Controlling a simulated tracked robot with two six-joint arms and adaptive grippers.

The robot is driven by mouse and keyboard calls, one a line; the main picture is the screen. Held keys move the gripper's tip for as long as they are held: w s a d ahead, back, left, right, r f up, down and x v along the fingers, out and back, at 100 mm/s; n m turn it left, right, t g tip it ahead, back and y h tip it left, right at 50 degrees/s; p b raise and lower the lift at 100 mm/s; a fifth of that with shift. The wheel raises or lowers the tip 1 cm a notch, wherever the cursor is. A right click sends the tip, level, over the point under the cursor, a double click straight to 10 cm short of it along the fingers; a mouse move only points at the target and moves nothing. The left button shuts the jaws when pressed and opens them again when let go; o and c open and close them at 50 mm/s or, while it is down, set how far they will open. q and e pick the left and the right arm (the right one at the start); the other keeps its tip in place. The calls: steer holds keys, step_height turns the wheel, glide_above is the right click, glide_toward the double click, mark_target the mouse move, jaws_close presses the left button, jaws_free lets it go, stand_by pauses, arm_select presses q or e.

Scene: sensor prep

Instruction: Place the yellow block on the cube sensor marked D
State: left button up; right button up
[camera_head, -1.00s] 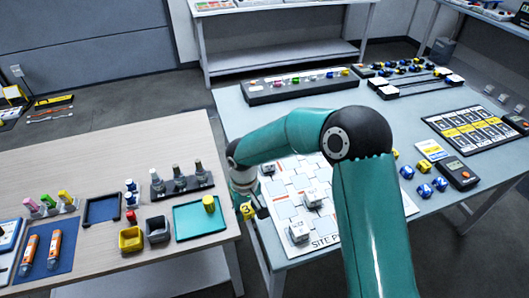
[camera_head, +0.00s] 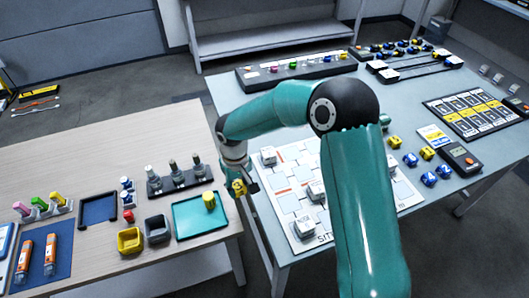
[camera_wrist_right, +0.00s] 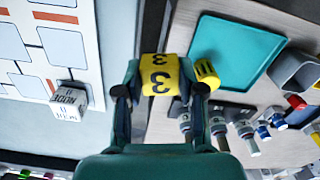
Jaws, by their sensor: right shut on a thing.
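My right gripper (camera_head: 241,188) is shut on a yellow block marked 3 (camera_wrist_right: 160,76), held between its two fingers. In the head view it hangs over the gap between the two tables, near the teal tray (camera_head: 183,233). White cube sensors stand on the site plan board (camera_head: 285,190): one at its far left corner (camera_head: 268,156), one near the middle (camera_head: 315,192) and one near the front (camera_head: 304,226). A sensor (camera_wrist_right: 68,100) in the right wrist view reads NODE; its letter is unclear, and I cannot tell which sensor is D. My left gripper is out of view.
A yellow cylinder (camera_head: 208,200) stands on the teal tray. Yellow and grey bins (camera_head: 130,240) sit beside it. Yellow and blue blocks (camera_head: 411,159) and a meter (camera_head: 459,157) lie right of the board. My right arm covers part of the board.

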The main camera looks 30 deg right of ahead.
steer(key=w+d+r+m, duration=0.1)
steer(key=w+d+r, duration=0.3)
steer(key=d+r, duration=0.5)
steer(key=w+d+r+m, duration=0.1)
steer(key=w+d+r, duration=0.5)
steer(key=r, duration=0.4)
steer(key=b, duration=0.5)
glide_above(268, 151)
steer(key=shift+m, duration=0.3)
step_height(268, 151, down, 14)
steer(key=shift+f, duration=2.5)
